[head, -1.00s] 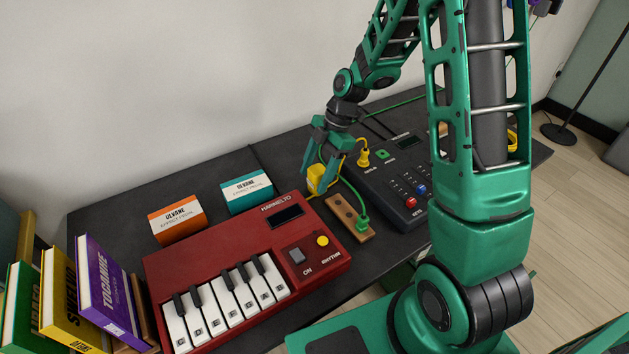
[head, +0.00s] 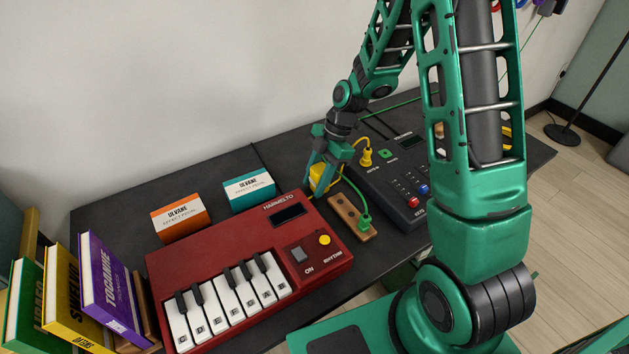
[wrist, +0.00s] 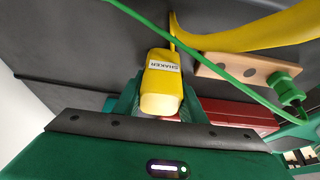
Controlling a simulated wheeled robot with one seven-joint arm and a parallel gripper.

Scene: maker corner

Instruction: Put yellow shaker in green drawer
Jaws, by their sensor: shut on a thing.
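The yellow shaker (head: 319,179) is at the table's back, behind the red keyboard's right end. My gripper (head: 322,182) is shut on it, with the fingers pointing down. In the wrist view the shaker (wrist: 162,78), labelled SHAKER, sits between the two green fingers (wrist: 160,100). I cannot tell from these views whether it still touches the table. The green drawer cannot be made out clearly; a bit of green shows below the table's front edge (head: 402,272), mostly hidden by my arm.
The red keyboard (head: 285,237) lies in front. A wooden block with a green plug (head: 352,218) and a dark mixer (head: 392,175) stand to the right, with yellow and green cables close by. Orange (head: 181,219) and teal (head: 249,190) boxes and several books (head: 108,285) are at left.

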